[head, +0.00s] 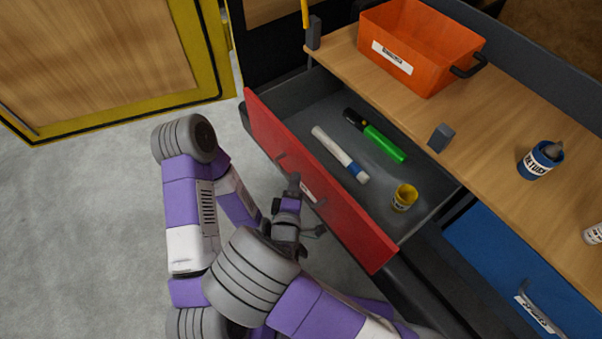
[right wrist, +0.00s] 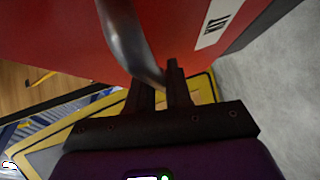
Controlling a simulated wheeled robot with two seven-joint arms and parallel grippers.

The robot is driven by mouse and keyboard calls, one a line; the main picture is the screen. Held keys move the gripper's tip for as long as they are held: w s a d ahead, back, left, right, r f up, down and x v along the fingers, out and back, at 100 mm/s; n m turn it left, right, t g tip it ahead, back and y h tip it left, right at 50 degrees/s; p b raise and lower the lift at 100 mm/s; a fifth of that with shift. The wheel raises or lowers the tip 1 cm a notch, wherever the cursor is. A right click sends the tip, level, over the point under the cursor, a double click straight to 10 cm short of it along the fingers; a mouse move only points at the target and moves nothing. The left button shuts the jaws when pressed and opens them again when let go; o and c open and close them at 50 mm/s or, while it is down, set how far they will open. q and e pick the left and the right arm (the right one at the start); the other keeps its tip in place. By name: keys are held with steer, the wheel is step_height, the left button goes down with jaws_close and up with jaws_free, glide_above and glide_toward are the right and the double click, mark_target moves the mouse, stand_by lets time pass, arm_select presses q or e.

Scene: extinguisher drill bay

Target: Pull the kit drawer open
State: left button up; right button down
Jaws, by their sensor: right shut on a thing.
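The kit drawer with the red front (head: 350,220) stands pulled well out from under the wooden worktop, its grey inside showing. A grey bar handle is on the red front; in the right wrist view the curved handle (right wrist: 125,40) runs down between my fingers. My right gripper (head: 293,184) is at the outer face of the front, shut on the handle; its fingers also show in the right wrist view (right wrist: 160,85). The gripper and arm partly hide the handle in the head view. My left gripper does not show.
In the drawer lie a white-and-blue tube (head: 340,153), a green torch (head: 383,143) and a yellow cup (head: 404,197). An orange bin (head: 420,50) and a blue cup (head: 540,161) stand on the worktop (head: 490,110). A blue drawer (head: 490,255) is at lower right. Floor at left is clear.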

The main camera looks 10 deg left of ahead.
steer(key=shift+s+a, duration=0.3)
steer(key=shift+s, duration=0.05)
steer(key=c, duration=1.2)
jaws_free()
steer(key=shift+o, duration=0.2)
